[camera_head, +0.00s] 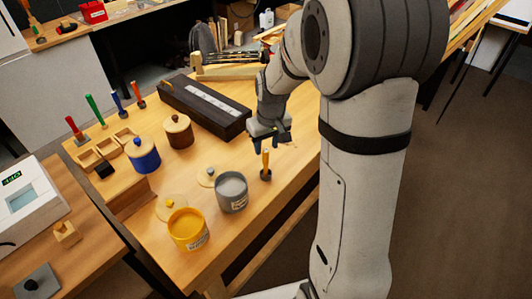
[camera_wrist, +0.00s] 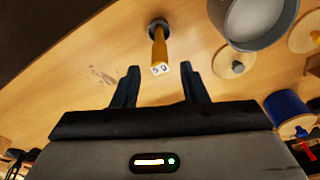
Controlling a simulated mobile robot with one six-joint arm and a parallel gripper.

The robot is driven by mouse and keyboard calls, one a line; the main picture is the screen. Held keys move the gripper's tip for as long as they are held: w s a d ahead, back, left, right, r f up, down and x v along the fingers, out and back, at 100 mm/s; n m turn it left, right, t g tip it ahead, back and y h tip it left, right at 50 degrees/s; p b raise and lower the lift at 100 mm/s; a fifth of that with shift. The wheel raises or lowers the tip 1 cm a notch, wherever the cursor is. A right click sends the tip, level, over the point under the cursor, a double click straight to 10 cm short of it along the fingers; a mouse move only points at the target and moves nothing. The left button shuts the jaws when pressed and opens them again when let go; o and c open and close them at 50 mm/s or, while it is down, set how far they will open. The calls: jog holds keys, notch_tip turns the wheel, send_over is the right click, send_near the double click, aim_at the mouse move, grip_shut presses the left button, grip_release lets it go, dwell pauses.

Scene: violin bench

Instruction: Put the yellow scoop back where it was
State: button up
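The yellow scoop (camera_head: 266,163) stands upright, handle up, on the wooden bench near its right edge, just right of the grey jar. In the wrist view its yellow handle (camera_wrist: 159,48) carries a "5 g" label, and its dark bowl is at the far end. My gripper (camera_head: 270,143) is above the scoop. Its two fingers (camera_wrist: 161,75) are spread with nothing between them, and the handle's top lies just beyond the fingertips.
An open grey jar (camera_head: 231,192) and an open yellow jar (camera_head: 187,229) stand near the front, their lids beside them. Lidded blue (camera_head: 143,155) and brown (camera_head: 178,131) jars stand farther back. A long dark case (camera_head: 205,105) lies behind. A scale (camera_head: 25,202) is at left.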

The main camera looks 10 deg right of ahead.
notch_tip(320, 180, up, 6)
jog(key=s, duration=0.1)
jog(key=s+r+m, duration=0.1)
jog(key=s+r, duration=0.1)
jog(key=s, duration=0.8)
jog(key=s+r+m, duration=0.1)
jog(key=s, duration=0.8)
jog(key=shift+s+r+m+t, duration=0.3)
jog(key=shift+s+r+t, duration=0.1)
